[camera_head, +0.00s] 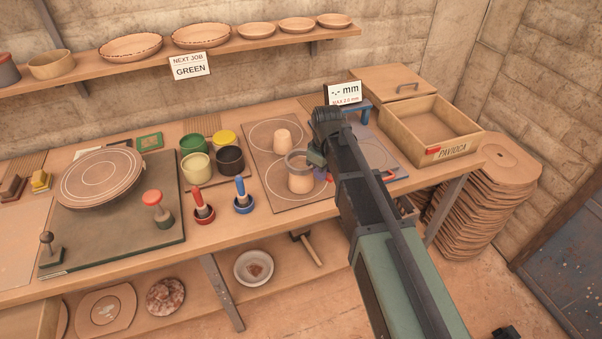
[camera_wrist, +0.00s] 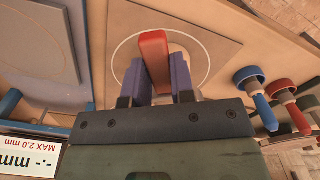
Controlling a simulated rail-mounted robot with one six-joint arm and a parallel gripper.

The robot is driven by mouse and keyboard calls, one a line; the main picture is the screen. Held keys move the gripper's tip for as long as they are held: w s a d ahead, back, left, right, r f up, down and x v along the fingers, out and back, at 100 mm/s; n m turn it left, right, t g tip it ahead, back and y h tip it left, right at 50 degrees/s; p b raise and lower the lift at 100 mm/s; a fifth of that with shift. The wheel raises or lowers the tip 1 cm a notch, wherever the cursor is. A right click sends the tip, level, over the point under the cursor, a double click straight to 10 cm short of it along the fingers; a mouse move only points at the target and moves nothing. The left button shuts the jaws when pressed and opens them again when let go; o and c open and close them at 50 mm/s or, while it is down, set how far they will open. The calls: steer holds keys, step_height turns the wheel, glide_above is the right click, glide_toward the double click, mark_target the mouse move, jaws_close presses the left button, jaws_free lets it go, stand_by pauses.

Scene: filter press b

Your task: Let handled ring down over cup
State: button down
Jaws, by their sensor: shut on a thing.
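The handled ring (camera_head: 298,161) is a grey band at the upper part of the tan cup (camera_head: 301,184). In the head view it looks level, and I cannot tell whether it is around the cup's rim or just above it. My gripper (camera_head: 319,161) comes in from the right. In the wrist view my gripper (camera_wrist: 157,78) has its two blue fingers shut on a red bar, which appears to be the ring's handle (camera_wrist: 154,55). The cup stands upright on a board (camera_head: 277,203) with drawn circles.
A second tan piece (camera_head: 282,141) stands on the board's far circle. Red (camera_head: 203,205) and blue (camera_head: 243,196) handled tools stand left of the board. Paint pots (camera_head: 230,160) are behind them. A gauge display (camera_head: 344,93) and wooden box (camera_head: 437,138) stand at the right.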

steer(key=shift+r, duration=0.3)
step_height(320, 180, up, 4)
steer(key=p, duration=0.4)
steer(key=shift+f, duration=0.1)
